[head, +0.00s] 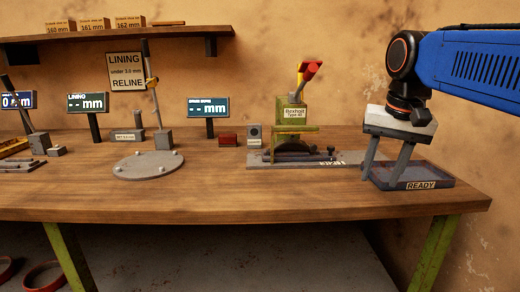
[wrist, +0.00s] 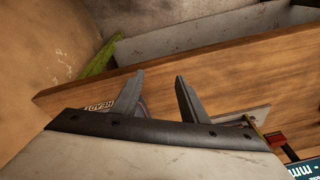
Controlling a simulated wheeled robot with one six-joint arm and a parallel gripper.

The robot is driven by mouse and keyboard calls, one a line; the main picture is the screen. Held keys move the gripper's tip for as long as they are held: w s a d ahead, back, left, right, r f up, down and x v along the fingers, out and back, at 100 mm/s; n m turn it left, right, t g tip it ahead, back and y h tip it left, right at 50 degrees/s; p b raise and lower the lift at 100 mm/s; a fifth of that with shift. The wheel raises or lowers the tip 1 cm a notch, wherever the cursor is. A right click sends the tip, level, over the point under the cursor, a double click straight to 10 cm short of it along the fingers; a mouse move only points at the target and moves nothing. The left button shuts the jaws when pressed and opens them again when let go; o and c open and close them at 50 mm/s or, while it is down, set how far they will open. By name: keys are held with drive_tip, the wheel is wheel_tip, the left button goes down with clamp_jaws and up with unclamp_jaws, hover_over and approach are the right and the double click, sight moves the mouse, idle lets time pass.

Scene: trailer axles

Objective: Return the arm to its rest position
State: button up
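My gripper (head: 387,160) hangs at the right end of the wooden workbench, over a dark tray labelled READY (head: 420,184). Its two grey fingers point down and stand apart. No object shows between the fingers. The READY tray shows partly in the wrist view (wrist: 100,105), behind the left finger. In the head view the fingers hide part of the tray, and I cannot tell how far above it the tips are.
A green Boxholt press (head: 293,118) with a red lever stands left of my gripper on a grey plate (head: 265,162). Further left are displays, a LINING sign (head: 126,72) and a round grey plate (head: 148,165). A shelf (head: 120,34) hangs above. The bench's front middle is clear.

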drive_tip(key=s+f+n+t, duration=0.1)
drive_tip(key=s+f+n, duration=0.1)
drive_tip(key=s+f, duration=0.5)
drive_tip(key=s+d+f+n+t, duration=0.1)
drive_tip(key=s+f, duration=0.7)
drive_tip(key=f, duration=0.8)
drive_tip(key=shift+s+d+n, duration=0.25)
drive_tip(key=shift+d+n, duration=0.05)
drive_tip(key=shift+n, duration=0.3)
